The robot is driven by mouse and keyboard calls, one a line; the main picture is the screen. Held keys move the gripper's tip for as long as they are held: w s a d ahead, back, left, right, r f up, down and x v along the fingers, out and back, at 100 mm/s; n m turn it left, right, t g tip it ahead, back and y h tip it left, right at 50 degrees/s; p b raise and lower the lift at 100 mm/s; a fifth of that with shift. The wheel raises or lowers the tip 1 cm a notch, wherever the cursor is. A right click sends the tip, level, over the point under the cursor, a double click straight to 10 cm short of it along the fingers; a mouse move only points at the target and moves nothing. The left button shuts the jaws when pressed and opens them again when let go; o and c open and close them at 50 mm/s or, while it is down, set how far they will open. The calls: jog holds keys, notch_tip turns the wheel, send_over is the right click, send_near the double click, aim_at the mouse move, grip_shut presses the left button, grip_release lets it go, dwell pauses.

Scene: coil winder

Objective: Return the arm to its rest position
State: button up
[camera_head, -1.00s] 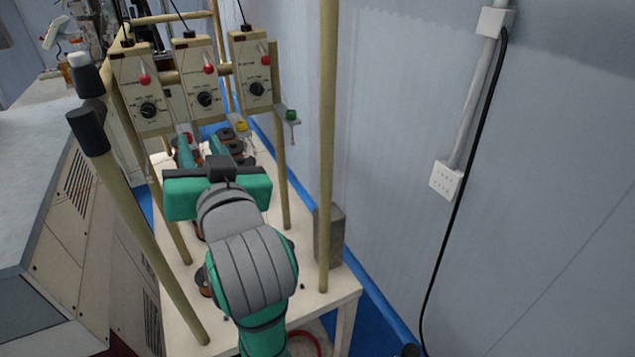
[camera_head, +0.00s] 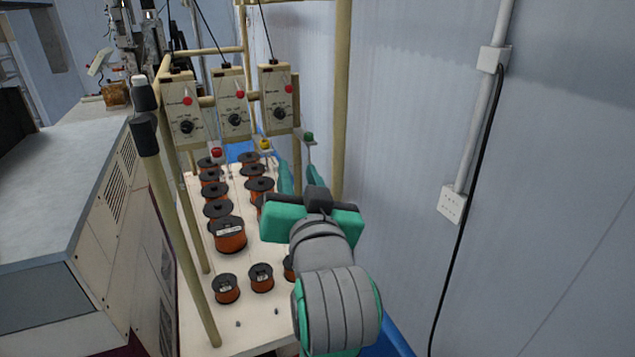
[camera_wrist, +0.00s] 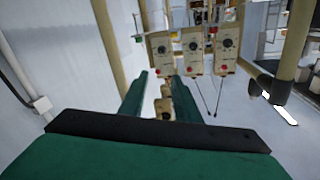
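My gripper (camera_head: 298,172) is green with a dark bracket, raised over the right side of the spool table (camera_head: 205,334), near the wall. Its two fingers stand apart in the head view and also in the wrist view (camera_wrist: 161,88), so it is open. I see no spool between the fingers. In the wrist view a small beige part with dark round spots shows in the gap, apparently farther off; I cannot tell what it is. My arm hides the table's right front and part of the right-hand spools.
Several copper-wire spools (camera_head: 230,237) stand in rows on the table. Three control boxes (camera_head: 234,103) hang on a beige pole frame (camera_head: 342,105) around it. A machine cabinet (camera_head: 118,185) is at left. The wall (camera_head: 420,130) with conduit and black cable is close at right.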

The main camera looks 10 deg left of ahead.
jog(key=shift+s+d, duration=0.1)
jog(key=shift+d, duration=0.2)
jog(key=w+d+f+m+h, duration=0.1)
jog(key=d+f, duration=0.1)
jog(key=f, duration=0.8)
jog(key=w+d+f+m+h, duration=0.1)
jog(key=d+f+h, duration=0.15)
jog(key=f, duration=0.65)
jog(key=s+d+f+h, duration=0.1)
jog(key=s+d+f, duration=0.25)
jog(key=f, duration=0.45)
jog(key=s+d+f+h, duration=0.15)
jog(key=s+f, duration=0.25)
jog(key=f, duration=0.4)
jog(key=s+d+f+h, duration=0.1)
jog(key=s+d+f, duration=0.1)
jog(key=s+f, duration=0.4)
jog(key=s+d+f, duration=0.2)
jog(key=s+f, duration=0.2)
jog(key=s, duration=0.5)
jog(key=s+d+f+g, duration=0.1)
jog(key=s, duration=1.4)
jog(key=shift+f+h, duration=0.2)
jog(key=shift+h, duration=0.2)
